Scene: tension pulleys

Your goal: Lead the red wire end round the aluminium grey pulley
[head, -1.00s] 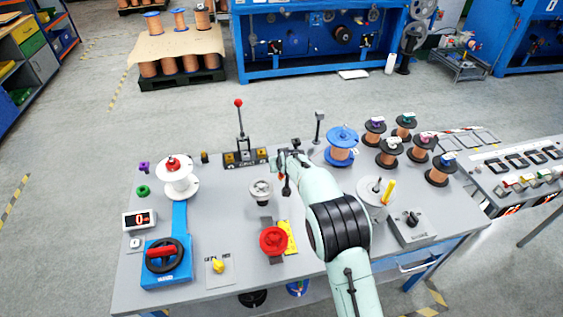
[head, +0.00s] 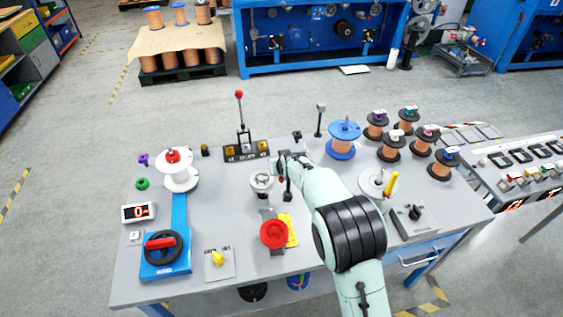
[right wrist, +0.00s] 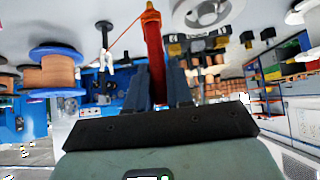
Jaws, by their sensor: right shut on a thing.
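The aluminium grey pulley (head: 262,180) stands at mid-table in the head view. A light grey round part, probably this pulley, shows at the top of the right wrist view (right wrist: 205,12). My right gripper (head: 280,164) is just behind and right of the pulley, apart from it as far as I can tell. Its fingers are shut on the red wire end (right wrist: 153,55), a red sleeve with an orange tip. A thin orange wire runs from the tip towards a dark post in the right wrist view. My left gripper is not in view.
A dark upright post (head: 288,184) stands right of the pulley. A red pulley (head: 274,234) sits in front, beside a yellow plate. A lever block (head: 246,150) stands behind. A blue-flanged copper spool (head: 343,140) is back right.

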